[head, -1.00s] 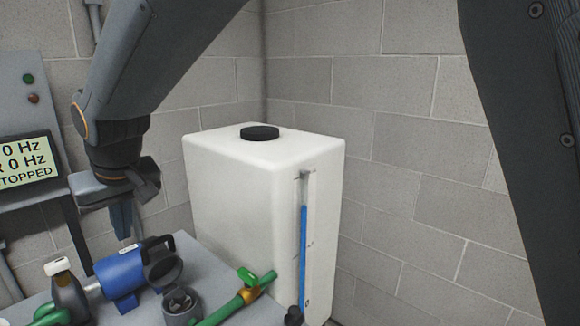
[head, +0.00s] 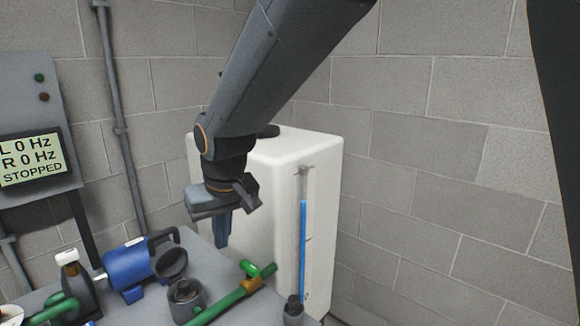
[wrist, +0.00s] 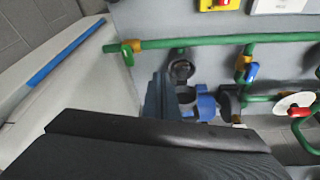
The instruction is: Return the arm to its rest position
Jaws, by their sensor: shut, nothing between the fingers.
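My gripper (head: 223,240) hangs from my arm in front of the white tank, above the bench with the pump. Its blue-grey fingers point down and are together, with nothing between them. In the wrist view the fingers of my gripper (wrist: 160,95) show near the middle, over the bench beside the pump. My arm crosses the head view from the top right and hides part of the tank and its black cap.
A white tank (head: 318,165) with a blue level tube (head: 303,240) stands in the corner. A blue pump motor (head: 128,265), a grey open cup (head: 186,296) and a green pipe (head: 222,305) are on the bench. A panel display (head: 32,158) at left reads 0 Hz, STOPPED.

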